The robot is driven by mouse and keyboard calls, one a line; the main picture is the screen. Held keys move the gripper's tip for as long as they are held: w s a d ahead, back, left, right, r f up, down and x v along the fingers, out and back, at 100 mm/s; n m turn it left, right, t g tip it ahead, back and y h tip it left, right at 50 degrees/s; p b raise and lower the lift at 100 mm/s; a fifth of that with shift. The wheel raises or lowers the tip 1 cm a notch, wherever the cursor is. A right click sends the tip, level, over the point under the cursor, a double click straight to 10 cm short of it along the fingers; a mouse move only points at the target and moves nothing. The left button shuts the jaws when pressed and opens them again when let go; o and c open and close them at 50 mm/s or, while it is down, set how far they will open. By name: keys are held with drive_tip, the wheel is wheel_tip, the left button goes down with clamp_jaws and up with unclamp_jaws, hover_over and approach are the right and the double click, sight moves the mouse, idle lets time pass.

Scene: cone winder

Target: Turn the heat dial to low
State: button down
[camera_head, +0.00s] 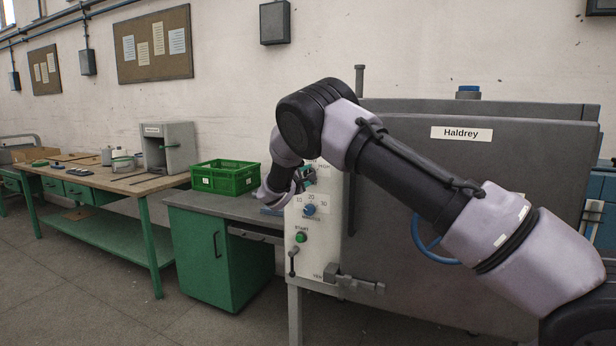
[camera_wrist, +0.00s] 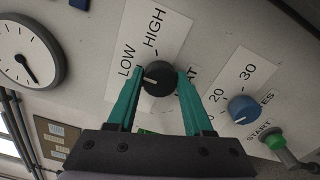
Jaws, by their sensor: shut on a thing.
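The black heat dial (camera_wrist: 159,79) is on the machine's light control panel, between the teal fingers of my gripper (camera_wrist: 160,72) in the wrist view. The gripper is shut on the dial, one finger on each side. The dial's white mark points left in this tilted view, toward the left finger and a little below the word LOW (camera_wrist: 127,59). The word HIGH (camera_wrist: 153,27) stands above the dial. The fingers partly hide the lettering around it. In the head view my gripper (camera_head: 304,177) is at the panel's top, and my arm hides most of the dial.
A blue dial (camera_wrist: 241,109) with numbers and a green START button (camera_wrist: 275,139) sit close by on the panel. The grey Haldrey machine (camera_head: 460,220) fills the right. A green crate (camera_head: 225,178) stands on the bench left of the panel.

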drive_tip(key=shift+c, duration=1.5)
unclamp_jaws()
drive_tip(key=v, duration=1.1)
